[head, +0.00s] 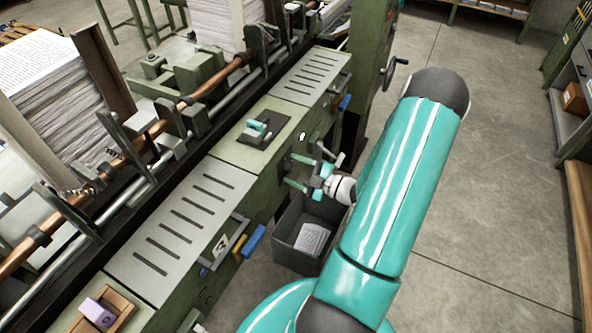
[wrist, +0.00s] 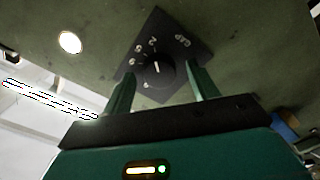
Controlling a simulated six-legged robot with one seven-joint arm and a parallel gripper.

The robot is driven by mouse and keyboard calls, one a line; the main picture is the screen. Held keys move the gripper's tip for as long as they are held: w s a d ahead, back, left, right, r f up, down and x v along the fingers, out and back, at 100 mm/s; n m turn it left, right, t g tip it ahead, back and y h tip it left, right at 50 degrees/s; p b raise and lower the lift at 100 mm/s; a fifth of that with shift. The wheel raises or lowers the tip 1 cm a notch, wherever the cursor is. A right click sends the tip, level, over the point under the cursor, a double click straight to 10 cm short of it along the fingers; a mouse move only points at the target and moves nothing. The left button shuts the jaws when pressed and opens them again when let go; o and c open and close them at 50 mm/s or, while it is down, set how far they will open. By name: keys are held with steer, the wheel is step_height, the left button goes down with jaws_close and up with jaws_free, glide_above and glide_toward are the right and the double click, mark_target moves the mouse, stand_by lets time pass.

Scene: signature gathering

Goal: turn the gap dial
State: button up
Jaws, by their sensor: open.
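The gap dial (wrist: 158,71) is a round black knob with a white pointer line, on a black plate with white numerals and lettering on a green panel. The pointer points roughly up in the wrist view. My gripper (wrist: 162,76) is open, with one finger on each side of the knob; I cannot tell whether either touches it. In the head view my gripper (head: 297,172) reaches the machine's green front face, where the dial is a small dark shape (head: 284,164) partly hidden by the fingers.
A round white button (wrist: 70,42) sits on the panel left of the dial. A grey bin (head: 285,240) holding paper stands below my gripper. A blue handle (head: 254,241) and a handwheel (head: 396,70) stick out from the machine.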

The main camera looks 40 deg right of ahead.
steer(key=shift+s, duration=0.1)
steer(key=v, duration=1.3)
steer(key=shift+s, duration=0.3)
steer(key=shift+r, duration=0.1)
steer(key=w+a+r+n+g+y, duration=0.3)
steer(key=a+r+n+g, duration=0.3)
steer(key=n, duration=0.4)
steer(key=w+a+r+n+g+y, duration=0.25)
steer(key=a+r+n+g, duration=0.2)
steer(key=a+n, duration=0.5)
steer(key=s+a+r+m+h, duration=0.1)
steer(key=a+r+m+h, duration=0.5)
steer(key=m, duration=1)
steer(key=s+a+r+m+h, duration=0.2)
steer(key=a+r+m+h, duration=0.3)
steer(key=a+r+m, duration=0.5)
steer(key=m+g, duration=0.1)
steer(key=m, duration=0.6)
steer(key=shift+r+h, duration=0.35)
steer(key=shift+r, duration=0.05)
